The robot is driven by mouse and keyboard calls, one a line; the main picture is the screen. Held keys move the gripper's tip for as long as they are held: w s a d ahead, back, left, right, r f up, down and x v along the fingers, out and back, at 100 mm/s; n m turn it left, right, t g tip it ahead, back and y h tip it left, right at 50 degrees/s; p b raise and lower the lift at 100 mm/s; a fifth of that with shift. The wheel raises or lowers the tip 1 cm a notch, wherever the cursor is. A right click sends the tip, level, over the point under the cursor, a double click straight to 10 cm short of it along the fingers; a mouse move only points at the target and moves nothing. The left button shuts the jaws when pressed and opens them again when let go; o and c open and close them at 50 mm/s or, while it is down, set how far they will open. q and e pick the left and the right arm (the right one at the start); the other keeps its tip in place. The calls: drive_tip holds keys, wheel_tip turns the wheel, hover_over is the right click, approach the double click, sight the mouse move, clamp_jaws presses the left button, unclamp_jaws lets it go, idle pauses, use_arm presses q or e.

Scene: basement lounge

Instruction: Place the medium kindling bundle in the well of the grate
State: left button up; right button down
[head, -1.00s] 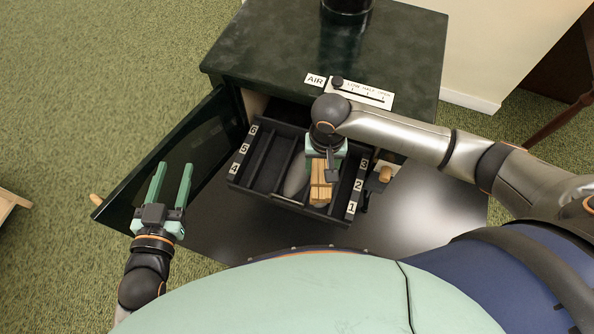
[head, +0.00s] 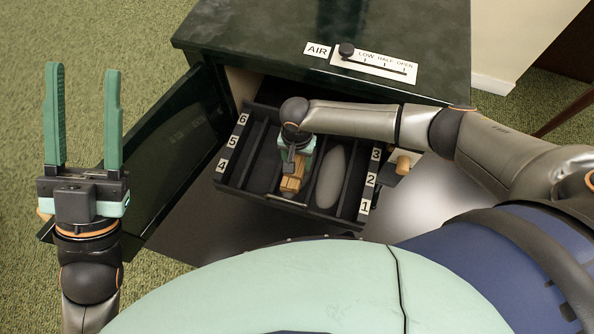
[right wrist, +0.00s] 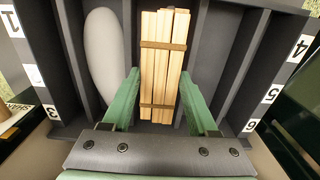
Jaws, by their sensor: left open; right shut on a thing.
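The kindling bundle (head: 291,184), pale sticks tied with two brown bands, is in my right gripper (head: 297,165). In the right wrist view the bundle (right wrist: 165,60) lies lengthwise between the green fingers (right wrist: 160,76). The dark grate (head: 233,186) has long dividers and number labels 1 to 6 along its sides. The bundle is over or in the grate's middle channel, left of a grey oval piece (head: 331,178) in the head view. I cannot tell whether it touches the floor. My left gripper (head: 82,70) is open and empty, left of the stove.
The dark green stove (head: 260,40) stands behind the grate, with an AIR slider (head: 375,62) on top. Its open door (head: 165,150) lies between my left gripper and the grate. A wooden knob (head: 403,163) is right of the grate. Green carpet is clear at left.

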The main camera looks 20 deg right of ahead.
sight(297, 172)
drive_tip(key=shift+f, duration=0.9)
wheel_tip(297, 172, down, 4)
drive_tip(key=b, duration=0.3)
drive_tip(key=shift+f, duration=0.25)
use_arm(q)
drive_tip(key=shift+s+d+f+m+h, duration=0.2)
drive_tip(key=shift+s+f+m+h, duration=0.3)
drive_tip(key=shift+f+h, duration=0.5)
drive_tip(key=shift+s, duration=0.1)
use_arm(e)
drive_tip(key=shift+f, duration=0.1)
drive_tip(key=shift+f, duration=0.15)
drive_tip(key=shift+c, duration=2.2)
unclamp_jaws()
